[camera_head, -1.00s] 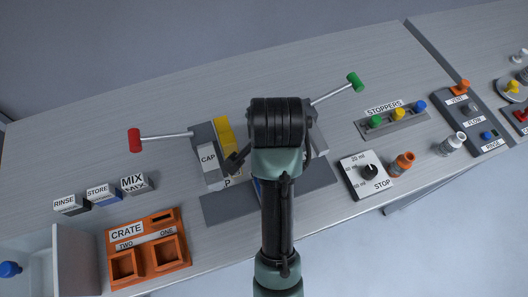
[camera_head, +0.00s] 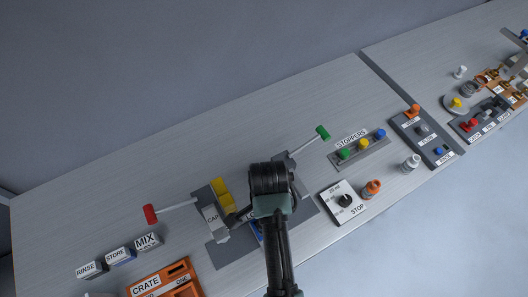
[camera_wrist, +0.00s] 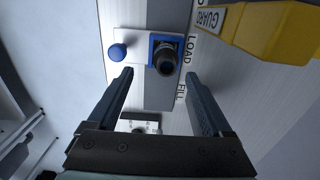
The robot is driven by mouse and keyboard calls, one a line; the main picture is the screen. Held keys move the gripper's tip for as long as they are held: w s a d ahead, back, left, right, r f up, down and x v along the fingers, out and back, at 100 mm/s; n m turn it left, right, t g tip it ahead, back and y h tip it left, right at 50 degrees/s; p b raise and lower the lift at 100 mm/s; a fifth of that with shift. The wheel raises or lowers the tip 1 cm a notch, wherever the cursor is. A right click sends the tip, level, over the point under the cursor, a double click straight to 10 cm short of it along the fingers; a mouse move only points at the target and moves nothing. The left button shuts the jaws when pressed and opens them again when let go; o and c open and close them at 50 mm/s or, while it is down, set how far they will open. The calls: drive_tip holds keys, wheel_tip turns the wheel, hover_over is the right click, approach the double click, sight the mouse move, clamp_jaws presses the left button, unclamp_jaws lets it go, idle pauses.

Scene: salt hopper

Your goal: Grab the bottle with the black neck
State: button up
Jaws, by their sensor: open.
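The bottle with the black neck (camera_wrist: 166,64) stands in a blue square holder (camera_wrist: 153,44) beside the LOAD label in the wrist view. I see it nearly from above, so its body is mostly hidden. My gripper (camera_wrist: 160,78) is open, with one finger on each side and the bottle beyond the gap between the fingertips. Nothing is held. In the head view my arm hides the bottle, and only a sliver of blue (camera_head: 257,228) shows beside the arm.
A yellow GUARD block (camera_wrist: 270,32) is close on the right in the wrist view. A blue knob (camera_wrist: 118,52) is left of the holder.

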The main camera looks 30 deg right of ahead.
drive_tip(key=shift+w+a+f+p, duration=0.1)
drive_tip(key=shift+w+f+p, duration=0.1)
drive_tip(key=shift+f, duration=0.95)
drive_tip(key=shift+w+a+f+p, duration=0.1)
drive_tip(key=shift+f+p, duration=0.15)
drive_tip(key=shift+f, duration=0.85)
drive_tip(key=shift+w+f+p, duration=0.1)
drive_tip(key=shift+f+p, duration=0.1)
drive_tip(key=shift+f, duration=0.95)
drive_tip(key=shift+c, duration=0.3)
clamp_jaws()
